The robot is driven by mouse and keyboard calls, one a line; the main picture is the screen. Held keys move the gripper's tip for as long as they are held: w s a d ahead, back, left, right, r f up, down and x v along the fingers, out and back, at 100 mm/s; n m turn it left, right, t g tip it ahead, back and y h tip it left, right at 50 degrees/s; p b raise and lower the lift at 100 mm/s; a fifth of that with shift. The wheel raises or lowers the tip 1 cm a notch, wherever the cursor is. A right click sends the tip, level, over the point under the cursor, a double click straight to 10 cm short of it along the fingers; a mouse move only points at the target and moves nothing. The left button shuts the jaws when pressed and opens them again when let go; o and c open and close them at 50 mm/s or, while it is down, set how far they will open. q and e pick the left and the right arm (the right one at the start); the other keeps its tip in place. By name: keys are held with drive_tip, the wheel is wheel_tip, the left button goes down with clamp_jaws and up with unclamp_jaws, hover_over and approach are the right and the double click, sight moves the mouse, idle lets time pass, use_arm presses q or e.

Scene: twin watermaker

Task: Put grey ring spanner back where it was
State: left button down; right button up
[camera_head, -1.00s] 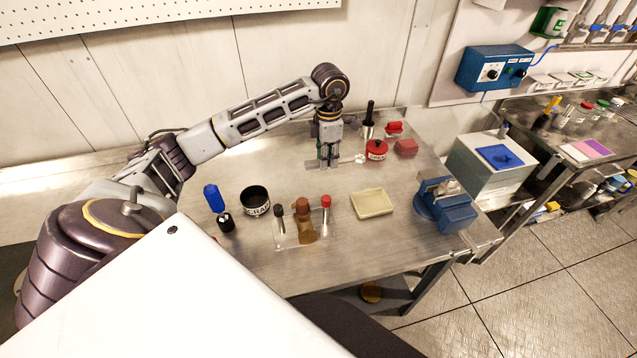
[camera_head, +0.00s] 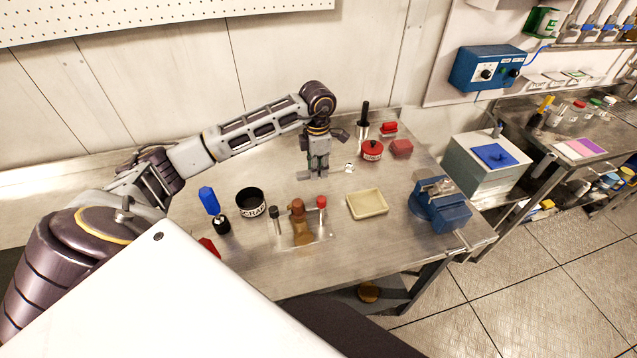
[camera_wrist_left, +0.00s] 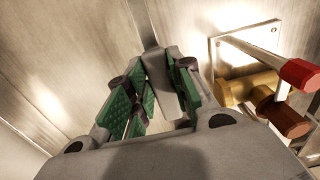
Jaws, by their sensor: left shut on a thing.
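My left gripper (camera_head: 318,172) is shut above the far middle of the metal bench. In the left wrist view its green-padded fingers (camera_wrist_left: 157,98) close around a grey bar, which looks like the grey ring spanner (camera_wrist_left: 161,84). In the head view a small grey piece, likely the spanner's end (camera_head: 304,175), shows beside the fingertips, low over the bench. The ring ends are not clear, and I cannot tell whether it touches the bench. My right gripper is not in view.
A red pot (camera_head: 372,150) is right of the gripper. A blue vise (camera_head: 441,207) is at the right edge. Bench around the gripper is mostly clear.

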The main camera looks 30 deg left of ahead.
sight(318, 190)
use_arm(q)
drive_tip(key=shift+f, duration=1.4)
drive_tip(key=shift+f, duration=0.1)
drive_tip(key=shift+f+p, duration=0.45)
drive_tip(key=shift+f, duration=1.3)
drive_tip(key=shift+f, duration=0.15)
drive_tip(key=c, duration=1.3)
unclamp_jaws()
drive_tip(key=shift+o, duration=0.2)
drive_tip(key=shift+r+b, duration=1)
drive_tip(key=shift+r, duration=5.15)
